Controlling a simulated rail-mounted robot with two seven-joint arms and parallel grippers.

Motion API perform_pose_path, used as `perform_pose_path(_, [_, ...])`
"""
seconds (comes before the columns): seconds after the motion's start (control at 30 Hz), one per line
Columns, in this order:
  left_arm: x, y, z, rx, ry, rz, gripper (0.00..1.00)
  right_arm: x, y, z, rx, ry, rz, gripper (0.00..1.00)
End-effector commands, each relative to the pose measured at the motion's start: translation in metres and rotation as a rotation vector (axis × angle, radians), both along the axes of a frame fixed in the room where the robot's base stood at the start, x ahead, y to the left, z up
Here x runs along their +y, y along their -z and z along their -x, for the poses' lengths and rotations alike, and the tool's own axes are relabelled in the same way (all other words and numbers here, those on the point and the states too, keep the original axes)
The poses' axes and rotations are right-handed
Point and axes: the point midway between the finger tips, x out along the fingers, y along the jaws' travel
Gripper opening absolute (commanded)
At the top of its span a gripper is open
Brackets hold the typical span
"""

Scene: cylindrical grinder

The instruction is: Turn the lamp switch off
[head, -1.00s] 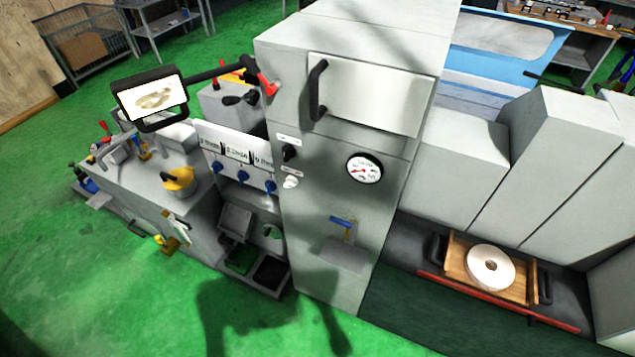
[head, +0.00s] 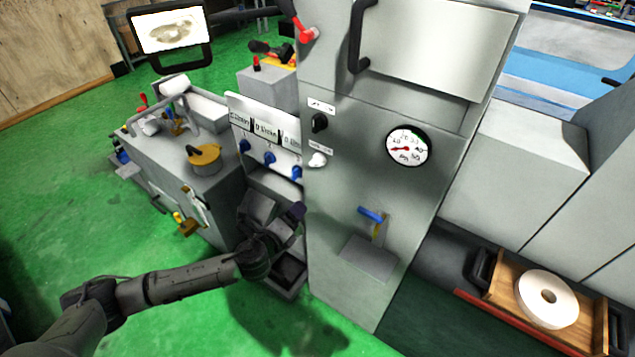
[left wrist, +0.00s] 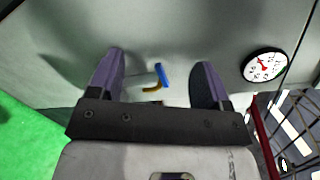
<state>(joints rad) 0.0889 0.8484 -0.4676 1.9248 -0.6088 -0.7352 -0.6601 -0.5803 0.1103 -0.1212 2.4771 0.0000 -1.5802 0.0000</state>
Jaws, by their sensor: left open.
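A black rotary knob (head: 320,123) under a small label sits on the front of the grey cabinet (head: 345,190). A white knob (head: 317,160) with its own label is just below it. The label print is too small to read, so I cannot tell which one is the lamp switch. My left gripper (head: 292,214) is low, left of and below both knobs, apart from them. In the left wrist view the gripper (left wrist: 157,78) is open and empty, with purple-grey fingers spread toward the cabinet front. Neither knob is clear there. My right gripper is out of view.
A blue-handled valve (head: 371,214) is on the cabinet; it shows between the fingers in the left wrist view (left wrist: 162,76). A gauge (head: 409,147) is right of the knobs. Blue knobs (head: 270,159) line the panel at left. A framed screen (head: 172,31) stands upper left.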

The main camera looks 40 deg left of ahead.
Motion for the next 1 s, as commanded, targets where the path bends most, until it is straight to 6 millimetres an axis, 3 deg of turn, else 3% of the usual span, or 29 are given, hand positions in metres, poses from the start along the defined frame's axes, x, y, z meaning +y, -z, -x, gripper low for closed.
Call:
perform_pose_path(0.03, [0.015,0.005,-0.013,-0.026,0.035,-0.122,0.71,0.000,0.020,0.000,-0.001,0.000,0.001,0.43])
perform_pose_path(0.1, [0.030,-0.001,-0.026,-0.048,0.077,-0.264,0.71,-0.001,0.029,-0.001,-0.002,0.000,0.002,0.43])
perform_pose_path(0.3, [0.055,-0.012,-0.044,-0.072,0.136,-0.491,0.71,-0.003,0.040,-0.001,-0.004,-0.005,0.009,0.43])
perform_pose_path(0.47, [0.060,-0.017,-0.061,-0.075,0.143,-0.525,0.71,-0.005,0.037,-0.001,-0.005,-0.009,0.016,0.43])
perform_pose_path(1.0, [0.062,-0.016,-0.154,-0.075,0.144,-0.519,0.71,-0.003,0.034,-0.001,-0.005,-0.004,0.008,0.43])
